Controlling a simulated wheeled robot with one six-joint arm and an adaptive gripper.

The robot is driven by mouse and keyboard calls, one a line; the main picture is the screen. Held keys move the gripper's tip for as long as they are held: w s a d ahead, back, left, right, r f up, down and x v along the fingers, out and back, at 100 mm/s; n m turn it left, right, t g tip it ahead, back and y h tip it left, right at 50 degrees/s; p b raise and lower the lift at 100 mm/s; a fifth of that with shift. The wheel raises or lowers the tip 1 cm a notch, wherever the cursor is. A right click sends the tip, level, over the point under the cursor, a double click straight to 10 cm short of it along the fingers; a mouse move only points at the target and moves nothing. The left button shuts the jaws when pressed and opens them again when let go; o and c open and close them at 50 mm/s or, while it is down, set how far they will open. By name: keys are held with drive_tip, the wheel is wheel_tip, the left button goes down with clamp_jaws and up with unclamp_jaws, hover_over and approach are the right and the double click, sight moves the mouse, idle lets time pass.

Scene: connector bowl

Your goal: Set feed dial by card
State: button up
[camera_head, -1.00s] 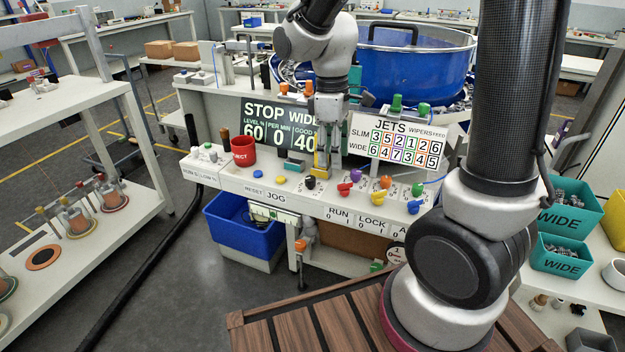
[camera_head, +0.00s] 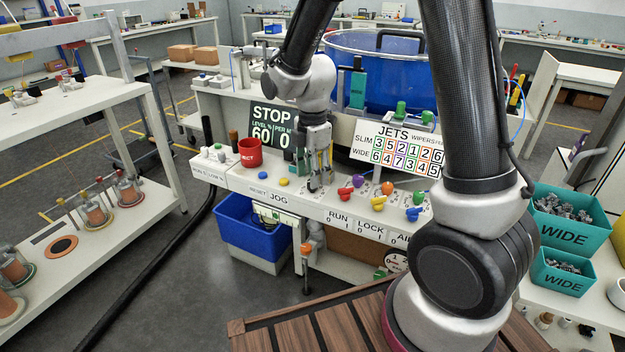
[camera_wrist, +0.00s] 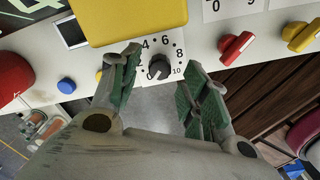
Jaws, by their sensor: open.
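A dial with a small black knob (camera_wrist: 158,67) on a white plate shows in the wrist view, with printed marks 4, 6, 8 and 10 around it. Which mark the knob points to is unclear. My gripper (camera_wrist: 162,72) is open, with one green-padded finger on each side of the knob. Contact with the knob cannot be told. The JETS card (camera_head: 395,148) stands upright behind the console to the right, with SLIM and WIDE number rows.
Red, purple, orange, yellow and blue knobs sit right of my gripper; a yellow block (camera_wrist: 130,18) is just behind the dial. A red mug (camera_head: 250,153) and yellow and blue buttons are left. The dark STOP display (camera_head: 272,125) stands behind. A blue bowl (camera_head: 375,80) is farther back.

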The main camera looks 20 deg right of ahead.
drive_tip(key=shift+f, duration=1.35)
clamp_jaws()
drive_tip(key=shift+m, duration=0.3)
